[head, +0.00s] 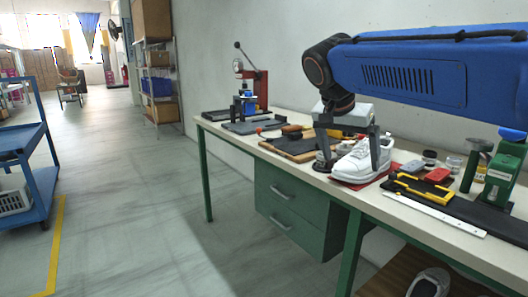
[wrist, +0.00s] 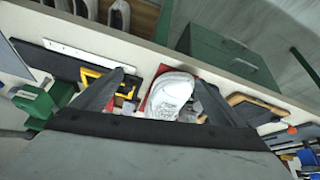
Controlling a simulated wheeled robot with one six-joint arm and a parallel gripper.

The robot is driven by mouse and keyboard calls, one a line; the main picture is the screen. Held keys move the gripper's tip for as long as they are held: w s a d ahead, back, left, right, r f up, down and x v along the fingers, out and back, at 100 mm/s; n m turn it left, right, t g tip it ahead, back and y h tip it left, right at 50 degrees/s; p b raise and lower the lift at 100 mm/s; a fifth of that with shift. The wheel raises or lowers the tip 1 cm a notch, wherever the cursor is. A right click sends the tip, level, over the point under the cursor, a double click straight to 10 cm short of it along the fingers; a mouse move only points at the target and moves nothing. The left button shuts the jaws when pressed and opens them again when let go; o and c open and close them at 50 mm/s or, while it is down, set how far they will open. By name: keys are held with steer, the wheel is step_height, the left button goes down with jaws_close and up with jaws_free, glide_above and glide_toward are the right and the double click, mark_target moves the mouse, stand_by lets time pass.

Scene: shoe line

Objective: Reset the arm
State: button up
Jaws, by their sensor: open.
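My gripper (head: 350,152) hangs from my blue arm over the workbench (head: 405,214), its fingers pointing down at a white shoe (head: 359,161). The shoe lies on a red mat (head: 383,177). In the wrist view the white shoe (wrist: 171,94) shows between the two spread fingers of my gripper (wrist: 172,88), with a gap on each side. The gripper is open and holds nothing visible. In the head view one finger partly covers the shoe. I cannot tell whether a finger touches it.
A yellow-framed tool (head: 424,188), a steel ruler (head: 434,214) and a green machine (head: 500,172) lie right of the shoe. A wooden board (head: 292,148) and a red press (head: 257,85) stand left. A blue cart (head: 40,170) is at far left; the floor between is clear.

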steer(key=s+d+f+n+y, duration=0.2)
steer(key=s+d+f+n, duration=0.1)
steer(key=s+f, duration=0.9)
steer(key=s+d+f+n+t+y, duration=0.1)
steer(key=s+d+f+n, duration=0.3)
steer(key=s+f, duration=0.8)
steer(key=shift+s+d+n+y, duration=0.25)
steer(key=shift+n+y, duration=0.25)
steer(key=shift+n, duration=0.2)
